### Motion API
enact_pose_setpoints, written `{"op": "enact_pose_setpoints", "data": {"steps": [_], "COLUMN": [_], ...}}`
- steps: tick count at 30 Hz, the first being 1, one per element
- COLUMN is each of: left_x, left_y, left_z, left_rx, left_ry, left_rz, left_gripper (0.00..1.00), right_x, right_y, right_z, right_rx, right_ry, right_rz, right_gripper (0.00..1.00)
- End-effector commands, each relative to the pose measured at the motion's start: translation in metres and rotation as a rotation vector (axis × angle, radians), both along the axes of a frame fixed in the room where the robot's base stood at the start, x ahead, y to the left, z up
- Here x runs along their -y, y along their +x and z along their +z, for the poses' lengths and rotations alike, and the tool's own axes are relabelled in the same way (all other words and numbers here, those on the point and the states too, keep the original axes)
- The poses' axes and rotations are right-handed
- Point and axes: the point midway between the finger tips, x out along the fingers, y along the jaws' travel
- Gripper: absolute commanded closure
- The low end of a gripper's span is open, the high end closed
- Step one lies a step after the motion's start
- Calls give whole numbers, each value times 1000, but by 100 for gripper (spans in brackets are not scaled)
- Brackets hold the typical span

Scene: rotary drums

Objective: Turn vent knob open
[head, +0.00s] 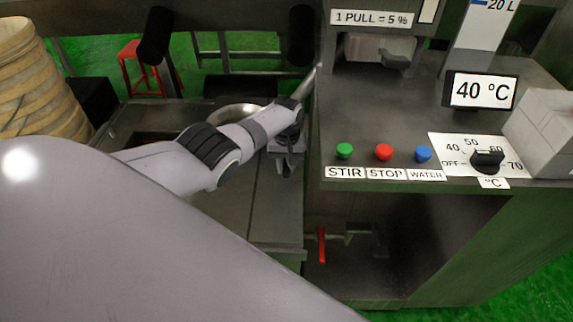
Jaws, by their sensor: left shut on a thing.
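My left arm reaches in from the left across a dark metal drum bench. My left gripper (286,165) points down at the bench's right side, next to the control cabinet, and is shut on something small. What it holds is mostly hidden by the fingers and wrist; from its place I take it to be the vent knob, but its shape and turn angle cannot be told. My right gripper is not in view. A large pale arm link of mine fills the lower left.
The control cabinet has a green STIR button (344,151), a red STOP button (384,152), a blue WATER button (423,154) and a black temperature dial (487,160). A display (481,91) reads 40 °C. A red-handled valve (321,245) sits low.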

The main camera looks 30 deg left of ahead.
Motion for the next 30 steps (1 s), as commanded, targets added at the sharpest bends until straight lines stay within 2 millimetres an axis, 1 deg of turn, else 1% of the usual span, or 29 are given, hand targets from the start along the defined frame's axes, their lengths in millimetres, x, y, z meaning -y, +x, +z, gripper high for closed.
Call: {"op": "enact_pose_setpoints", "data": {"steps": [12, 13, 14, 15, 24, 26, 30], "left_x": [0, 0, 0, 0, 0, 0, 0], "left_y": [0, 0, 0, 0, 0, 0, 0], "left_z": [0, 0, 0, 0, 2, 6, 22], "left_rx": [1, 1, 1, 1, 1, 1, 3], "left_ry": [-2, -2, -2, -2, 0, 0, -1], "left_rz": [10, 10, 10, 9, 7, 7, 7], "left_gripper": [100, 65, 55, 49, 49, 49, 49], "right_x": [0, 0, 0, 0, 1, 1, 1], "right_y": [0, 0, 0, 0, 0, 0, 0], "right_z": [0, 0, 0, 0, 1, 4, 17], "right_rx": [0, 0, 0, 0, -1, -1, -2], "right_ry": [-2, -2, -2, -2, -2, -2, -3], "right_rz": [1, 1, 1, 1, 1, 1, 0], "right_gripper": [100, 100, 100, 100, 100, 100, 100]}}
